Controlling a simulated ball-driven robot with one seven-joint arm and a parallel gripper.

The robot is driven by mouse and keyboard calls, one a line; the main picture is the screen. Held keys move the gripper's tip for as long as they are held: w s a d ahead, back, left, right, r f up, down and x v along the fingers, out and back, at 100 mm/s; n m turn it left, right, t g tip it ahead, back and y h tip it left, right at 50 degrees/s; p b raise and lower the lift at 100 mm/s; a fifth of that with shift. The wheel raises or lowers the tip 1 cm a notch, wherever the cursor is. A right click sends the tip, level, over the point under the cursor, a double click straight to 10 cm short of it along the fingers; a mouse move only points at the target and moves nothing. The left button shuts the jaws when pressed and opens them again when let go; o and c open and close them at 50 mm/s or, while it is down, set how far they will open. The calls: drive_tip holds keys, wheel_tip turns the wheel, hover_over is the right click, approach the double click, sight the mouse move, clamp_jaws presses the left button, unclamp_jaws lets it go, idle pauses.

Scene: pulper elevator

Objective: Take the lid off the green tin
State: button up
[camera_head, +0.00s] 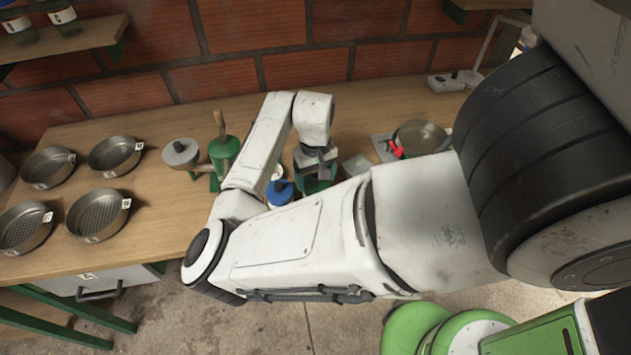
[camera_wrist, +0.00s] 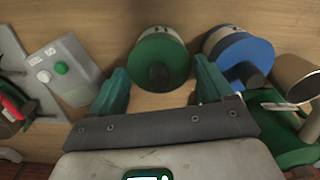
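The green tin (camera_wrist: 160,52) shows in the wrist view as a round green top with a dark knob (camera_wrist: 160,76) on it. The lid appears to be on. My gripper (camera_wrist: 161,80) is open, with one teal finger on each side of the knob. Nothing is held, and I cannot tell whether the fingers touch the lid. In the head view my gripper (camera_head: 316,172) points down over the bench, and it and my arm hide most of the green tin.
A blue-lidded tin (camera_wrist: 242,58) stands close beside the green tin; it also shows in the head view (camera_head: 279,192). A green stand (camera_wrist: 295,145) is near the right finger. Several round sieves (camera_head: 115,156) lie at left.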

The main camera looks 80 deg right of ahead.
drive_tip(key=c, duration=0.6)
drive_tip(key=shift+r, duration=0.15)
